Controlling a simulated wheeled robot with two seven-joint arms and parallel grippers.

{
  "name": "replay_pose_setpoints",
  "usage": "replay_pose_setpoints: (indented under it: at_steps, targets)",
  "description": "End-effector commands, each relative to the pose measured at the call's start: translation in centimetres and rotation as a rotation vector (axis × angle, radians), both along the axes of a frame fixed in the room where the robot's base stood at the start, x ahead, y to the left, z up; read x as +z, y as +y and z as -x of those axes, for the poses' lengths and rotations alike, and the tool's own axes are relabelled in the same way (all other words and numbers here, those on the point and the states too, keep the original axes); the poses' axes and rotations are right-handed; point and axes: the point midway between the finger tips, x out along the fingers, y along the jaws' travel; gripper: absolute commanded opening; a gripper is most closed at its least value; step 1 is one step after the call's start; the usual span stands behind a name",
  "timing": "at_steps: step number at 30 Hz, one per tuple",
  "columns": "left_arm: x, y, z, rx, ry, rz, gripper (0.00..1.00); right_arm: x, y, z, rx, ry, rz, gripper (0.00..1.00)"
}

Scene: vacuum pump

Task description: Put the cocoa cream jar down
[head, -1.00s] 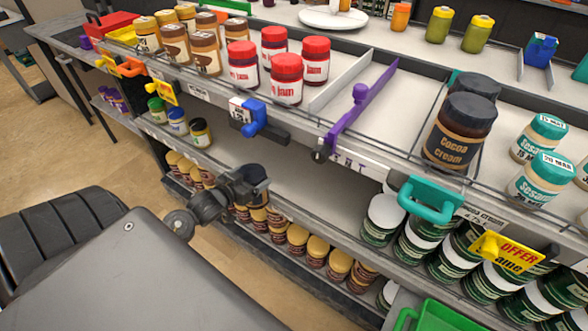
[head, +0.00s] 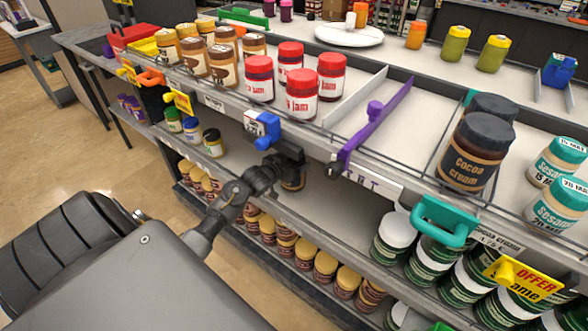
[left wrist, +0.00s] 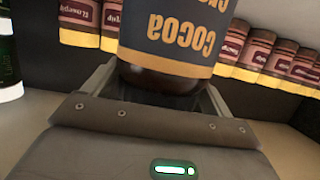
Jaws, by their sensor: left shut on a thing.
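My left gripper (head: 291,170) is shut on a cocoa cream jar (left wrist: 175,40), a dark jar with a blue and orange label. The jar sits between the two fingers in the left wrist view, where its lettering is upside down. In the head view only a small part of the held jar (head: 293,182) shows below the gripper, at the opening under the top shelf. I cannot tell whether it touches a surface. Two other cocoa cream jars (head: 475,160) stand on the top shelf at right. My right gripper is not in view.
The shelf edge (head: 215,103) carries a blue clip (head: 264,130), a purple divider (head: 375,122) and a teal clip (head: 443,222), close above and beside my gripper. Yellow-lidded jars (head: 325,265) stand below.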

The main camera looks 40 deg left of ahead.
Motion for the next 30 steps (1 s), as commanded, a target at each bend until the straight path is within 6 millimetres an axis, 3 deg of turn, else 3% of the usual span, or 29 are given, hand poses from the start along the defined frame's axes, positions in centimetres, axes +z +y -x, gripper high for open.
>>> replay_pose_setpoints:
  at_steps: [7,20,21,24,30]
  targets:
    - [-2.9,0.0,-0.2,0.001,-0.007,0.0,0.14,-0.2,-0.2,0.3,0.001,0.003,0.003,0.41]
    - [-3.4,0.0,-0.2,0.001,-0.008,-0.001,0.14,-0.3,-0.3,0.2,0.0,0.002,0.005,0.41]
    - [-3.7,0.0,-0.1,0.0,-0.002,0.0,0.89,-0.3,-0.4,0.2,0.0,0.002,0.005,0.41]
    - [-3.6,0.0,-0.1,0.0,-0.002,0.0,1.0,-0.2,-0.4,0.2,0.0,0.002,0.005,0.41]
    - [-3.6,0.0,-0.1,0.0,-0.002,0.0,1.0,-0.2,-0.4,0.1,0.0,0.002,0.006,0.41]
